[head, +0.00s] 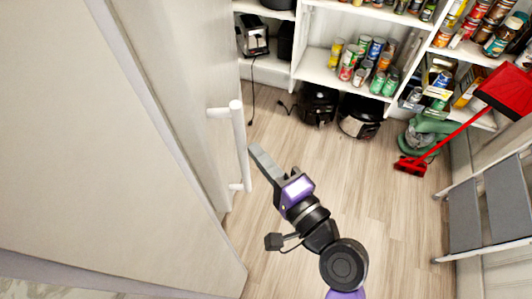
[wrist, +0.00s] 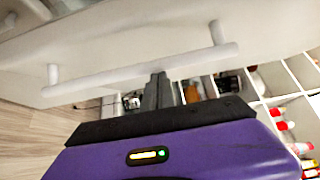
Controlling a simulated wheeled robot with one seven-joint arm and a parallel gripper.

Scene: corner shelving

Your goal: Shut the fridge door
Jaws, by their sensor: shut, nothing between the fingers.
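The fridge door (head: 185,70) is a pale panel at the left of the head view, with a long white bar handle (head: 239,145). A large pale panel (head: 90,170) adjoins it in the foreground. I cannot tell how far the door stands open. The door (wrist: 130,35) and handle (wrist: 140,74) also cross the top of the wrist view. My gripper (head: 257,153) is shut and empty, its fingertips just right of the handle. In the wrist view the fingertips (wrist: 158,80) overlap the handle's lower edge; contact is unclear.
White shelves (head: 320,68) with several cans and jars stand at the back. Dark cookers (head: 358,117) and a green appliance (head: 425,135) sit below them. A red broom (head: 455,130) and a step ladder (head: 485,210) are at the right. The wooden floor (head: 300,150) between is clear.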

